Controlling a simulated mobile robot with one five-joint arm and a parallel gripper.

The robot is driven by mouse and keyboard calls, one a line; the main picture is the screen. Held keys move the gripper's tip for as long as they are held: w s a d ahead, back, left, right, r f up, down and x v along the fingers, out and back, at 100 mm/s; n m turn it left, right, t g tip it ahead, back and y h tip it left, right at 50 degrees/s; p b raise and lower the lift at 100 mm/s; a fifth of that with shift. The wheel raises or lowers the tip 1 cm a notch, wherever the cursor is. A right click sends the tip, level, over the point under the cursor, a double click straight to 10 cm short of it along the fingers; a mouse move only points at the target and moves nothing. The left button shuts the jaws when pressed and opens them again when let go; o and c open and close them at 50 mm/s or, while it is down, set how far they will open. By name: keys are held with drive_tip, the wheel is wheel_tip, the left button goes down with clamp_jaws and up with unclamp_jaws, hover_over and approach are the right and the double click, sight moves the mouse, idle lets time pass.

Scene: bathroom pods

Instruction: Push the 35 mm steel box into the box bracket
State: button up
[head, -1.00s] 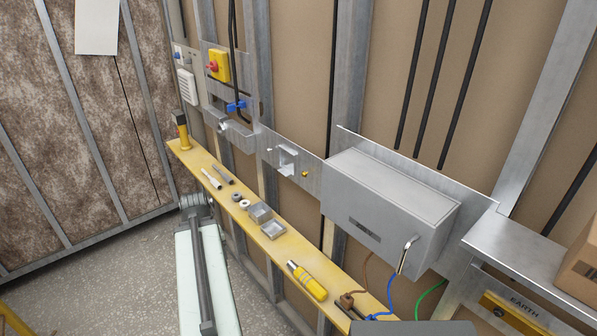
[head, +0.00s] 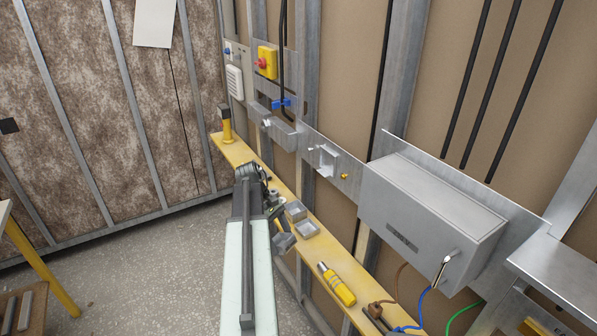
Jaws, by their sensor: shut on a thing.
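The box bracket (head: 325,160) is a small square metal holder on the steel plate between the wall studs, left of the large grey cabinet. It looks empty. My gripper (head: 281,234) is beside the front edge of the yellow shelf, below and left of the bracket and well apart from it. It is shut on a small grey box-shaped piece (head: 285,243), which looks like the steel box; its size cannot be read. The fingers are small and partly hidden by my arm. Two similar grey open boxes (head: 296,211) (head: 308,229) lie on the shelf.
The yellow shelf (head: 262,172) runs under the bracket, with a yellow-handled tool (head: 337,284) and cables at its near end. The grey cabinet (head: 430,210) juts out right of the bracket. A yellow-and-black post (head: 226,124) stands at the far end.

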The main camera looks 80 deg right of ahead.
drive_tip(key=s+d+r+n+g+h, duration=0.5)
drive_tip(key=r+n+g+h, duration=0.1)
drive_tip(key=r+n, duration=0.2)
drive_tip(key=n+g+h+b, duration=0.1)
drive_tip(key=n+g+h, duration=0.1)
drive_tip(key=n+h, duration=0.45)
approach(329, 161)
drive_tip(key=shift+w+a+f+m+h, duration=0.35)
drive_tip(key=shift+a+f+m+h, duration=0.2)
drive_tip(key=shift+a+m+h, duration=0.3)
drive_tip(key=shift+w+d, duration=0.1)
drive_tip(key=shift+x, duration=2.9)
drive_tip(key=shift+x, duration=0.9)
drive_tip(key=o, duration=1.5)
drive_tip(key=shift+r, duration=0.1)
